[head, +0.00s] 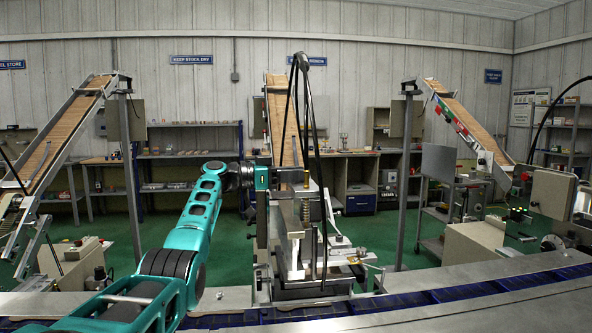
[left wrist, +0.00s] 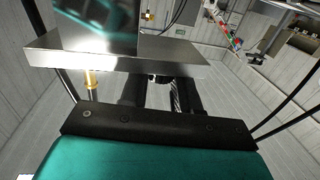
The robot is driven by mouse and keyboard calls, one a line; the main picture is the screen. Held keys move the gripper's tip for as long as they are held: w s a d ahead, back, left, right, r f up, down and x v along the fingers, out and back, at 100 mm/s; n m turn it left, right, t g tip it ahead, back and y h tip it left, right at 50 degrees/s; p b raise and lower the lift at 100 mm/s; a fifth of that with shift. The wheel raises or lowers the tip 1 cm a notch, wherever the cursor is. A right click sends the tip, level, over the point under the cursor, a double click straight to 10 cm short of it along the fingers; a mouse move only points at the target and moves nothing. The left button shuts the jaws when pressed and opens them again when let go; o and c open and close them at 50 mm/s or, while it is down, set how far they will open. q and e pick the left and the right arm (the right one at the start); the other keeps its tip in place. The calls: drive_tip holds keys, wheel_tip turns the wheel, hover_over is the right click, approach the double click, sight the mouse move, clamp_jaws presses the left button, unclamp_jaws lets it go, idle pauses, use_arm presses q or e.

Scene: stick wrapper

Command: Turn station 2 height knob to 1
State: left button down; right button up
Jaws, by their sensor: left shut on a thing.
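The middle station (head: 290,235), which I take to be station 2, is a metal machine standing behind the blue conveyor. My left arm reaches in from the left, and my left gripper (head: 283,178) is at the upper part of this machine. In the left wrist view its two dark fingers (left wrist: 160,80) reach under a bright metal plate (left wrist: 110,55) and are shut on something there. I take it to be the height knob, but plate and fingers hide most of it. A threaded rod (left wrist: 174,97) shows between the fingers. The knob's setting cannot be read. My right gripper is out of view.
A brass-coloured post (left wrist: 91,82) stands left of the fingers. Black cables (head: 309,110) loop over the machine. Inclined wooden chutes (head: 283,125) stand behind and to both sides. The blue conveyor (head: 440,296) runs along the front.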

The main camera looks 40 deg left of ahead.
use_arm(q)
drive_tip(key=shift+a+r+h+p, duration=0.25)
drive_tip(key=shift+a+h+p, duration=0.05)
drive_tip(key=shift+a+p, duration=0.05)
drive_tip(key=shift+d+f+m+g+h, duration=0.15)
drive_tip(key=shift+m+g+h, duration=0.2)
drive_tip(key=shift+m, duration=0.25)
drive_tip(key=c, duration=0.9)
unclamp_jaws()
drive_tip(key=shift+o, duration=0.4)
drive_tip(key=shift+d+f, duration=0.1)
drive_tip(key=shift+s+a+f, duration=0.1)
drive_tip(key=shift+s+a, duration=0.15)
drive_tip(key=b+v, duration=0.1)
drive_tip(key=v, duration=1.1)
drive_tip(key=shift+b, duration=0.4)
drive_tip(key=shift+a, duration=0.15)
